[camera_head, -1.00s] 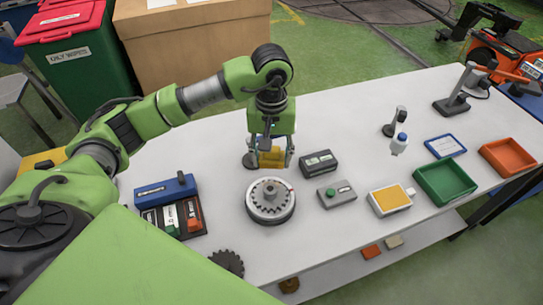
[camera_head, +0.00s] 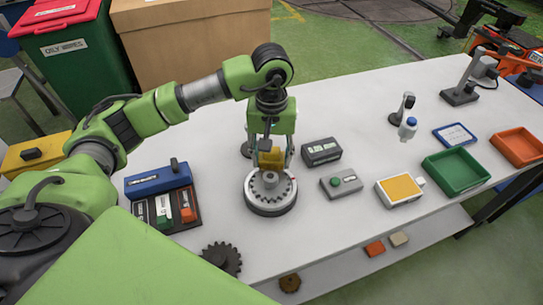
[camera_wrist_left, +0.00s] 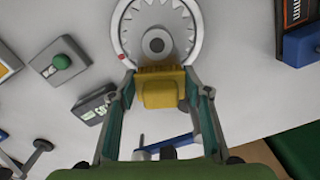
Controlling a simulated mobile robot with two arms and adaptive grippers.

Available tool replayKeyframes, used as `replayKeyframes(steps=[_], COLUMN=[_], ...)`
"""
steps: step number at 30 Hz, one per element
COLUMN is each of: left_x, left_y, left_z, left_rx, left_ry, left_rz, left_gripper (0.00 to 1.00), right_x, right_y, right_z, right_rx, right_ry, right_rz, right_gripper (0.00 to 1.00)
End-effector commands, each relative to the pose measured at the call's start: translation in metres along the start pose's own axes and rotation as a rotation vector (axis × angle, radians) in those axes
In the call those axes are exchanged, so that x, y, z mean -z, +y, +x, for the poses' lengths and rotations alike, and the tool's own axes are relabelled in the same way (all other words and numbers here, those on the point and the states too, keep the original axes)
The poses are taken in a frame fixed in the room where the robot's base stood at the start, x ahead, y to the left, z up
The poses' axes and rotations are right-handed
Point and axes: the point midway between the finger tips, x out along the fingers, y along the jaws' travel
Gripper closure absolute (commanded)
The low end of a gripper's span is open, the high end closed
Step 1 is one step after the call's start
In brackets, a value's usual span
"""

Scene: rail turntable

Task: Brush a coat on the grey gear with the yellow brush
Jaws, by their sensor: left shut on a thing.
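The grey gear (camera_head: 285,187) lies flat on a round turntable (camera_head: 271,208) on the white table, with a hub in its middle. My left gripper (camera_head: 270,157) is shut on the yellow brush (camera_head: 271,157) and points down over the far side of the gear. In the left wrist view the yellow brush (camera_wrist_left: 160,91) sits between both fingers, its bristle end at the near edge of the gear (camera_wrist_left: 157,38). I cannot tell whether the bristles touch the gear. My right gripper is not in view.
Right of the turntable stand a dark box (camera_head: 321,152) and a grey box with a green button (camera_head: 341,183). A yellow-topped pad (camera_head: 400,188) and green tray (camera_head: 456,171) lie further right. A rack with blue box (camera_head: 158,180) stands left. A dark gear (camera_head: 222,257) is near the front edge.

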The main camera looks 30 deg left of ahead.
Motion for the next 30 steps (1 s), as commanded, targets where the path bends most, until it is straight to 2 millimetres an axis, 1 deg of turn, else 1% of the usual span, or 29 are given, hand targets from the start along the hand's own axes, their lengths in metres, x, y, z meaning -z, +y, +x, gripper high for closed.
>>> replayKeyframes(steps=[14,30], left_x=[0.0002,0.0002], left_y=[0.0,0.0], left_z=[-0.0004,0.0075], left_rx=[0.0,0.0], left_ry=[0.001,0.001], left_rz=[0.0,0.0], left_gripper=[0.73,0.73], right_x=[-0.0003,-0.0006], right_y=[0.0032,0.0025], right_z=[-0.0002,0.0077], right_rx=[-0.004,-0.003], right_ry=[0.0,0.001], right_rz=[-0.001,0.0], right_gripper=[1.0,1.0])
